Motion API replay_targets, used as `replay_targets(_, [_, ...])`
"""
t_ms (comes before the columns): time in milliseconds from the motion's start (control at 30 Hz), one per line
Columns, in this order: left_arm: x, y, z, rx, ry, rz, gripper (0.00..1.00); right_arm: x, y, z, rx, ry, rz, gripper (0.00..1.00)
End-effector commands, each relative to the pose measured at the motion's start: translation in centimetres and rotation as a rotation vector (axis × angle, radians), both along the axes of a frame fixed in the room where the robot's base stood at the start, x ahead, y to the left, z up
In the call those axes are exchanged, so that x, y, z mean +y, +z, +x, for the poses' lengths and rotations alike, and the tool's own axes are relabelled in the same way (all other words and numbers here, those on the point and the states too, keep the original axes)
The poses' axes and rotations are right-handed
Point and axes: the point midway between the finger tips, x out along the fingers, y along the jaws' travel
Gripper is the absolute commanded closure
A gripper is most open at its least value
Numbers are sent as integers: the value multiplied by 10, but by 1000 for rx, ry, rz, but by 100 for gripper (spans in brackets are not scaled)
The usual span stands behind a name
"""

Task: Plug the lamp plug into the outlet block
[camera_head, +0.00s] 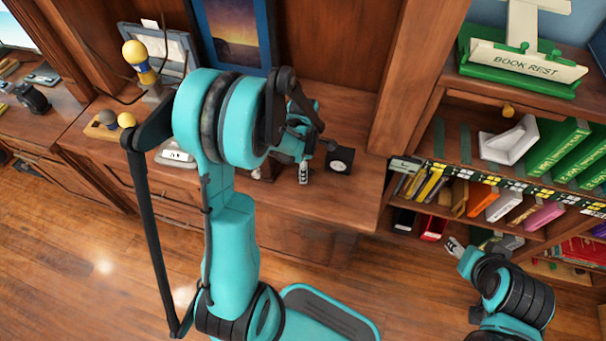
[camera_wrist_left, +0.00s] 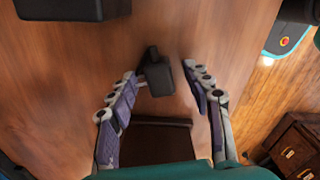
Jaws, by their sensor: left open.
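In the left wrist view, a small dark block that looks like the lamp plug (camera_wrist_left: 159,78) sits on the wooden top between my open left fingers (camera_wrist_left: 170,92), with a gap to the right finger. The left finger is very close to it; contact is unclear. A larger black block (camera_wrist_left: 65,8), perhaps the outlet block, is cut off at the upper left. In the head view my left gripper (camera_head: 303,168) is low over the desk, beside a black block with a round pale face (camera_head: 340,160). My right gripper (camera_head: 454,246) is by the lower bookcase shelves; its jaw state is unclear.
The wooden desk top (camera_head: 365,190) has bare room right of the black block. A blue-framed picture (camera_head: 236,35) leans at the back. The bookcase at right holds green books (camera_head: 555,145) and a book rest (camera_head: 525,60). The wooden floor (camera_head: 90,250) is open in front.

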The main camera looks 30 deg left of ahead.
Motion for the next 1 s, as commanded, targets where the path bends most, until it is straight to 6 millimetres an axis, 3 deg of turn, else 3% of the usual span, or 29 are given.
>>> replay_targets(367, [0, -5, 0, 0, 0, 0, 50, 0, -2, 0, 0, 0, 0, 52])
replay_targets(567, [0, -5, 0, 0, 0, 0, 100, 0, -2, 0, 0, 0, 0, 52])
replay_targets(1000, [0, 1, 0, 0, 0, 0, 100, 0, 2, 0, 0, 0, 0, 52])
